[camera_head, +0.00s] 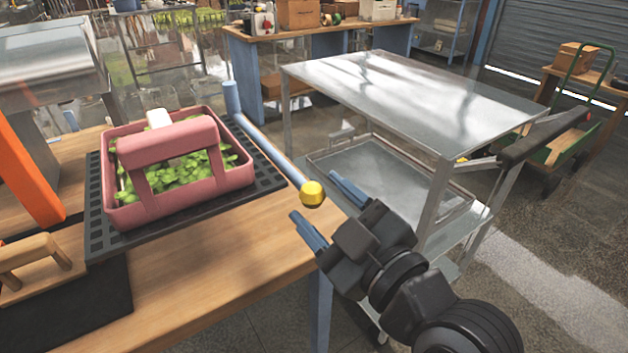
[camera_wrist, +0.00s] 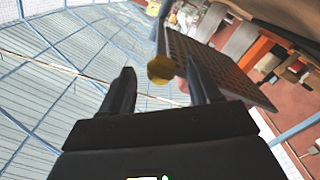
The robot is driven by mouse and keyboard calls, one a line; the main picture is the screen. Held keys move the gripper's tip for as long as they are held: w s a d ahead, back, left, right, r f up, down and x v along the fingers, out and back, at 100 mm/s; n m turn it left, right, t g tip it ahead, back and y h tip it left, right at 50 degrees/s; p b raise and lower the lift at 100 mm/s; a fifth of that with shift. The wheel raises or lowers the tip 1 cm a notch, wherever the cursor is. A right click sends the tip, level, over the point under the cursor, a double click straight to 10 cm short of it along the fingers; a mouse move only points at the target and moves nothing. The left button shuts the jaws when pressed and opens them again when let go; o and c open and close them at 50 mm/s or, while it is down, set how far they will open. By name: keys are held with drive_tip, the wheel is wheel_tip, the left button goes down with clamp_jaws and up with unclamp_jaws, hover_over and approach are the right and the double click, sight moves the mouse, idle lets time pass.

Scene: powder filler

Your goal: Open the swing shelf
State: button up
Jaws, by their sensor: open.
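A dark perforated shelf (camera_head: 267,178) lies at the wooden table's right side, with a pink basket (camera_head: 180,200) of green leaves on it. I take it to be the swing shelf. A blue-grey bar (camera_head: 268,148) runs along its right edge and ends in a yellow knob (camera_head: 312,194). My gripper (camera_head: 315,198) is open, its blue-grey fingers pointing at the knob from the lower right. In the wrist view the knob (camera_wrist: 160,69) shows between the fingertips (camera_wrist: 160,78), near or just beyond them. Contact cannot be told. The perforated shelf (camera_wrist: 215,68) shows behind it.
The wooden table (camera_head: 215,285) has a clear front right corner below my gripper's left side. A metal cart (camera_head: 415,90) stands close on the right, behind my gripper. An orange post (camera_head: 25,160) and a wooden-handled item (camera_head: 35,260) are at the left.

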sight(302, 180)
drive_tip(key=shift+p+x, duration=0.4)
drive_tip(key=shift+x, duration=2.3)
drive_tip(key=shift+c, duration=0.3)
clamp_jaws()
